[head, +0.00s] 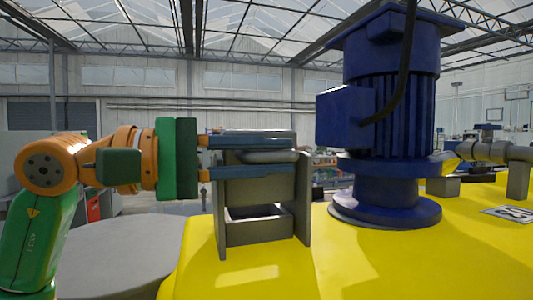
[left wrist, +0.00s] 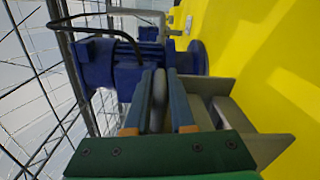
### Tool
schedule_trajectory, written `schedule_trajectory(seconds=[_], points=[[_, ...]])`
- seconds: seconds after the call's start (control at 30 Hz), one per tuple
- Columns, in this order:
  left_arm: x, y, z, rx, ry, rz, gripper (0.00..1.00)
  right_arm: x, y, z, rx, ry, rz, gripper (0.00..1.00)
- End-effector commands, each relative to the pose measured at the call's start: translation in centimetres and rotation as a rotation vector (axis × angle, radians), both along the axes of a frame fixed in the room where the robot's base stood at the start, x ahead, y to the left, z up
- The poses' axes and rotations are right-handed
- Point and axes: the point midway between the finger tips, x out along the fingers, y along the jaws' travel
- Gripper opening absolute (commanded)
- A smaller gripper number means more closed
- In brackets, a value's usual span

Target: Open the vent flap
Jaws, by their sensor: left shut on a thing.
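A grey metal vent box (head: 305,205) stands at the left end of the yellow surface, with two side walls and an opening low in its front. A grey panel (head: 255,192), seemingly the vent flap, spans its upper front. A rounded grey handle bar (head: 262,156) runs across the top. My left gripper (head: 288,155) reaches in level from the left, its blue fingers above and below the bar, shut on it. In the left wrist view the bar (left wrist: 158,98) lies between the fingers, with the box (left wrist: 262,145) to their right. The flap's hinge is not clear. My right gripper is out of view.
A large blue motor (head: 390,110) with a black cable stands close to the right of the vent box. Grey pipework (head: 490,152) is at the far right. The yellow surface (head: 400,262) is clear in front.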

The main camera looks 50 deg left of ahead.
Motion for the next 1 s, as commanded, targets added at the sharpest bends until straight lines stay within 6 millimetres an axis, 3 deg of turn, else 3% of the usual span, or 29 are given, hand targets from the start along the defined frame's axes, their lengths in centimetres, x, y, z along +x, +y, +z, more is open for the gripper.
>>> schedule_trajectory(seconds=[0.57,0.6,0.67,0.7,1.0], points=[[-0.02,-0.19,-0.24,0.027,-0.007,0.0,0.0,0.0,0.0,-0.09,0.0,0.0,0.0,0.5],[-0.02,-0.19,-0.23,0.027,-0.007,0.0,0.3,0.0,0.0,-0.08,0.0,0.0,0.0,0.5],[-0.03,-0.19,-0.22,0.026,-0.007,0.0,0.46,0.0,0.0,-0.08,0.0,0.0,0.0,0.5],[-0.04,-0.19,-0.21,0.026,-0.007,0.0,0.5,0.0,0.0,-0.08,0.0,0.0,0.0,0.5],[-0.36,-0.03,-0.17,0.024,-0.011,0.001,0.5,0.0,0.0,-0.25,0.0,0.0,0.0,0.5]])
